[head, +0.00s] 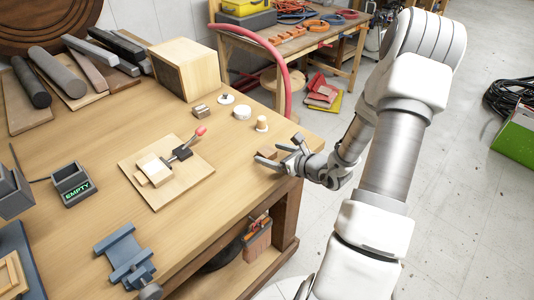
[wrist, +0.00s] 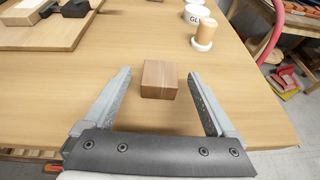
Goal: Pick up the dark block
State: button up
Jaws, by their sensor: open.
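The dark block (wrist: 159,80) is a small brown wooden block lying flat on the workbench, darker than the bench top. In the wrist view it sits between the two fingertips of my gripper (wrist: 160,76), with a visible gap on each side. My gripper is open and empty. In the head view my gripper (head: 278,149) reaches in from the right at the bench's right edge, and the block (head: 267,153) shows by its fingers. Whether the fingertips are level with the block is hard to tell.
A wooden peg on a white base (head: 262,124) and a white round container (head: 242,112) stand just behind the block. A toggle clamp on a board (head: 168,170) lies to the left. A pink hose (head: 285,80) hangs beyond the bench edge. Bare bench surrounds the block.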

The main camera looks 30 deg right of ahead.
jog(key=shift+x, duration=1.25)
jog(key=shift+r, duration=0.1)
jog(key=c, duration=1.4)
jog(key=shift+r, duration=0.1)
